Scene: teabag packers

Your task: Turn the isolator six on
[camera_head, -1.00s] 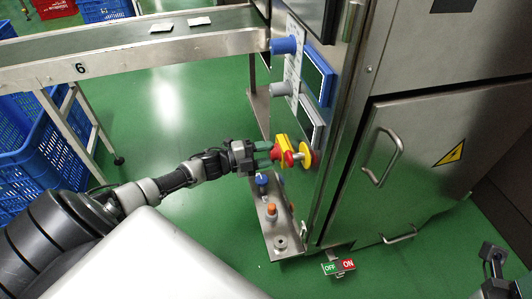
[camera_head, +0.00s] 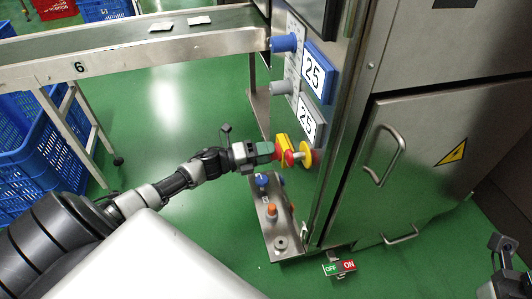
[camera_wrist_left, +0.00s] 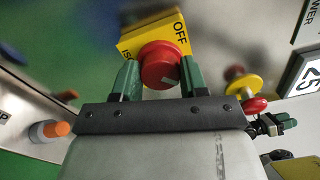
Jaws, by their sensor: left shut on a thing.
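The isolator is a red round knob (camera_wrist_left: 162,66) on a yellow plate (camera_wrist_left: 152,36) with OFF and part of another word showing. In the head view the left gripper (camera_head: 268,151) reaches the yellow and red isolator (camera_head: 284,148) on the cabinet's side. The isolator's number cannot be read.
A yellow and red button (camera_head: 306,156) is just right of the isolator. Two displays (camera_head: 319,74) above read 25. A steel cabinet (camera_head: 410,150) stands right, an OFF/ON sign (camera_head: 340,267) at its foot. A conveyor marked 6 (camera_head: 130,57) runs behind the left arm.

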